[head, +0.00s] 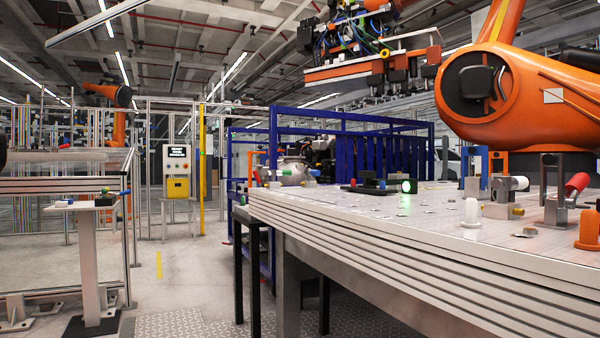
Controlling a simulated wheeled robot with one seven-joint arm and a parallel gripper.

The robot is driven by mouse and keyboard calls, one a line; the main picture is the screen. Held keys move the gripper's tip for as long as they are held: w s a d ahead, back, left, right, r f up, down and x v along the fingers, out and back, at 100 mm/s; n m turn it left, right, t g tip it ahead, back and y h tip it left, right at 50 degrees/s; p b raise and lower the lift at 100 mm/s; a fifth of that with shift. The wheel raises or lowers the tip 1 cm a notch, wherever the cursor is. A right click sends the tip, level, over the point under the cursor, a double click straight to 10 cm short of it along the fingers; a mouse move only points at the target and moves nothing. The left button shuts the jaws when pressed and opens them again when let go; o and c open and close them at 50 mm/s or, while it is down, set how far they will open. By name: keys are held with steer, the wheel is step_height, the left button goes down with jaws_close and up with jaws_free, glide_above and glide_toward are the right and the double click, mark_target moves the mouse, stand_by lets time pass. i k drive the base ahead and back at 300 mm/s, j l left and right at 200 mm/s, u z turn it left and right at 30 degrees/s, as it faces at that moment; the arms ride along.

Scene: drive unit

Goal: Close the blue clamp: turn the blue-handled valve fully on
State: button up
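Several blue parts are in the head view, and I cannot tell for sure which is the blue-handled valve. A blue upright bracket (483,165) stands on the right of the large grey worktable (400,232), behind a fixture with a white-capped cylinder (514,184). A small blue piece (382,184) is on a dark low fixture in the middle of the table. Another small blue piece (314,173) is by a silvery rounded part (292,173) at the table's far left. These are too small to tell any handle's position. My gripper is not in view.
A blue fence (340,124) stands behind. The floor (185,285) left of the table is open up to a pale stand (90,260).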

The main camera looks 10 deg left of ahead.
mark_target(309, 172)
steer(key=i+j, duration=0.5)
steer(key=i+j+u, duration=0.1)
steer(key=i+j, duration=0.4)
steer(key=i+z, duration=0.1)
steer(key=z, duration=0.2)
steer(key=i+j+z, duration=0.1)
steer(key=j+z, duration=0.35)
steer(key=i+j+z, duration=0.1)
steer(key=j+z, duration=0.15)
steer(key=z, duration=0.15)
steer(key=j+z, duration=0.45)
